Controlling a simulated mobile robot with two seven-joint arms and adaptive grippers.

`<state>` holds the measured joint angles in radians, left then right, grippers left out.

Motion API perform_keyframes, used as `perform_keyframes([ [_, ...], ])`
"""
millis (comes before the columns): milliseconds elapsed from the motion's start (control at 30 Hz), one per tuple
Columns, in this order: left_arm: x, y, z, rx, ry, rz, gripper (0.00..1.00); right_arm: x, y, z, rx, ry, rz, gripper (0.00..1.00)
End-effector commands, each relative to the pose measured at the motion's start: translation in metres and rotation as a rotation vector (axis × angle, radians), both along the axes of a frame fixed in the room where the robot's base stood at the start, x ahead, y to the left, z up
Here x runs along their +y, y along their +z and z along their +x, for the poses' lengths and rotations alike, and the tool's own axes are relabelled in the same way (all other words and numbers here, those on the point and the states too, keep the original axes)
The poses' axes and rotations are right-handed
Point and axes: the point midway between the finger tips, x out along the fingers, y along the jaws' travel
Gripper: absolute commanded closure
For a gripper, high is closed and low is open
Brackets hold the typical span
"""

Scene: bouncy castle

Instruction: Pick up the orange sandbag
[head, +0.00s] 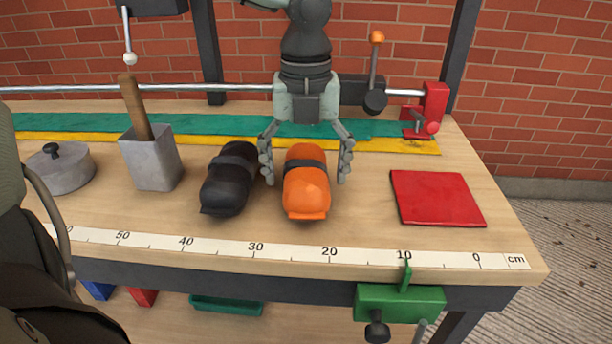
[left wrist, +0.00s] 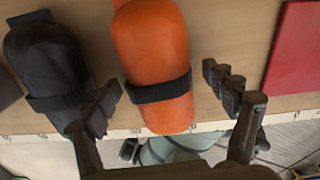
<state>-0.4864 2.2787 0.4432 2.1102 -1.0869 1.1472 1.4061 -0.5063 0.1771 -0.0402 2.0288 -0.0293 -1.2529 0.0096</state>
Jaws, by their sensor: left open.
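The orange sandbag (head: 306,188) lies on the wooden workbench with a dark strap around it. It also shows in the left wrist view (left wrist: 148,45), where the strap crosses its lower part. My left gripper (head: 306,162) reaches in from the back of the bench and is open, with one finger on each side of the sandbag's far half. In the left wrist view its open fingers (left wrist: 165,95) are spread wider than the bag, and neither visibly presses on it. My right gripper is not in view.
A black sandbag (head: 229,182) lies close left of the orange one, near one finger. A red square pad (head: 436,198) lies to the right. A grey block with a wooden handle (head: 152,160) and a lidded pot (head: 62,170) stand left. A ruler strip (head: 290,250) runs along the front.

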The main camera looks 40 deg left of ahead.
Motion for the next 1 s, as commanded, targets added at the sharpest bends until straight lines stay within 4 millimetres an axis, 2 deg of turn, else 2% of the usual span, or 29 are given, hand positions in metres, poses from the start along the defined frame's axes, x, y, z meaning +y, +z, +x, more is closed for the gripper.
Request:
perform_keyframes([
  [67,0.0000,0.0001,0.0000,0.000,0.000,0.000,0.16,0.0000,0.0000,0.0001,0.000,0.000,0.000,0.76],
  [733,0.0001,0.0005,-0.0001,0.000,0.000,0.000,0.99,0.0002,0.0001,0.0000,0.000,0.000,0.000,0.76],
  [1000,-0.0002,0.0025,0.0010,-0.004,0.000,0.000,1.00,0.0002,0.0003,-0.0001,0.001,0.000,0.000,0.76],
])
